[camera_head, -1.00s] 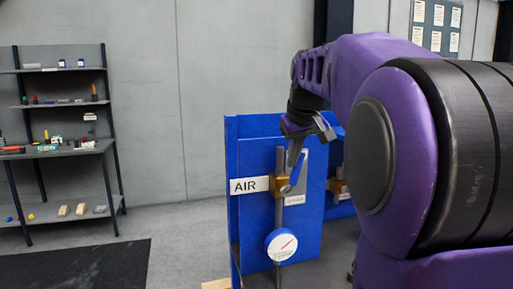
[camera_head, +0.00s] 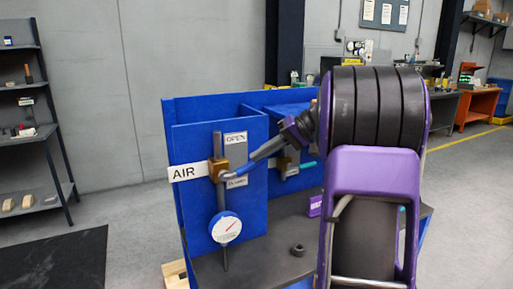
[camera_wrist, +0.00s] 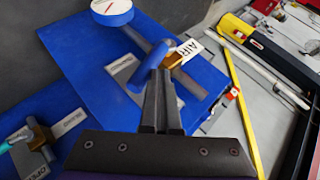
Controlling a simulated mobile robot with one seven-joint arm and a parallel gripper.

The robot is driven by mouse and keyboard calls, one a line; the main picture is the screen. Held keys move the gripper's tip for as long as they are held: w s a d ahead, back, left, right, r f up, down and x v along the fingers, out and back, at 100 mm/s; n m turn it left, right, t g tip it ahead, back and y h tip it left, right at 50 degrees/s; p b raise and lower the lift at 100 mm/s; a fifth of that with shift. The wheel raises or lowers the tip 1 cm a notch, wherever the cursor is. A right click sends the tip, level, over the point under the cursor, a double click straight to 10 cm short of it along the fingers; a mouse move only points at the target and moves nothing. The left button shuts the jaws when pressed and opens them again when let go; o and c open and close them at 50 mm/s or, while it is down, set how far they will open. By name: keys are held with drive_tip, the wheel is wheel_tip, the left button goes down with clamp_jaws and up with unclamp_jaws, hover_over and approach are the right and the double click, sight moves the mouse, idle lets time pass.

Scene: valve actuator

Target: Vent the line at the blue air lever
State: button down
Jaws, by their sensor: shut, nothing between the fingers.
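The blue air lever (camera_head: 268,151) sticks out to the right from its brass valve (camera_head: 218,169), roughly across the vertical pipe, beside the OPEN and lower plates. The white AIR label (camera_head: 187,172) is left of the valve. In the wrist view the blue lever (camera_wrist: 149,68) lies just past the tips of my gripper (camera_wrist: 160,74). My gripper is shut with nothing between its fingers. Its fingertips are at the lever's side; whether they touch it I cannot tell. In the head view the fingers are hard to tell from the lever.
A round gauge (camera_head: 226,227) sits low on the pipe. A second valve with a teal lever (camera_head: 306,165) is behind and to the right, near my arm. A dark nut-like part (camera_head: 298,250) lies on the bench (camera_head: 262,262). Shelves (camera_head: 38,130) stand at the far left.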

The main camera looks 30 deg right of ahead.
drive_tip(key=shift+d+f+m+t+y+b, duration=0.2)
drive_tip(key=shift+d+f+y, duration=0.1)
drive_tip(key=shift+f+y, duration=0.3)
drive_tip(key=shift+d+f+m+t+y+b, duration=0.1)
drive_tip(key=shift+d+f+m+y+b, duration=0.15)
drive_tip(key=shift+f+y, duration=0.3)
drive_tip(key=shift+d+f, duration=0.2)
drive_tip(key=shift+f, duration=0.4)
